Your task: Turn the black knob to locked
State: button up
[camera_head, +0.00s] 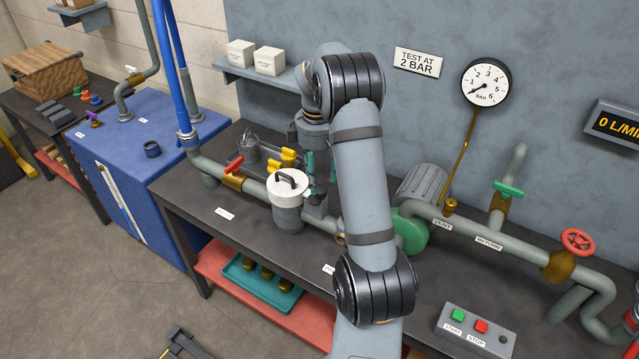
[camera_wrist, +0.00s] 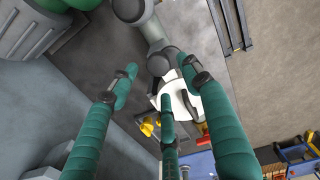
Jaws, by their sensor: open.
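I cannot tell for sure which part is the black knob. A small dark round part (camera_head: 503,339) sits at the right end of the grey START/STOP box (camera_head: 475,331). A dark ring-shaped fitting (camera_head: 152,149) stands on the blue cabinet. My gripper (camera_head: 311,165) hangs over the back of the bench, beside the white-lidded pot (camera_head: 289,183), far from both dark parts. In the wrist view its three teal fingers (camera_wrist: 160,78) are spread and hold nothing. The white lid (camera_wrist: 178,100) shows beyond them. My arm hides part of the bench.
A red-handled valve (camera_head: 234,164) and yellow handles (camera_head: 287,159) stand near the pot. Pipes with a green motor (camera_head: 411,230), a green-handled valve (camera_head: 508,189) and a red handwheel (camera_head: 577,241) line the right. A gauge (camera_head: 486,82) hangs on the wall.

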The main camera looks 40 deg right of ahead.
aim_at(320, 189)
jog(key=f, duration=0.3)
jog(key=shift+s+d+f, duration=0.2)
jog(key=shift+s+f, duration=0.05)
jog(key=shift+s, duration=0.1)
jog(key=shift+w+f, duration=0.15)
jog(key=shift+c, duration=0.2)
jog(key=c, duration=1.1)
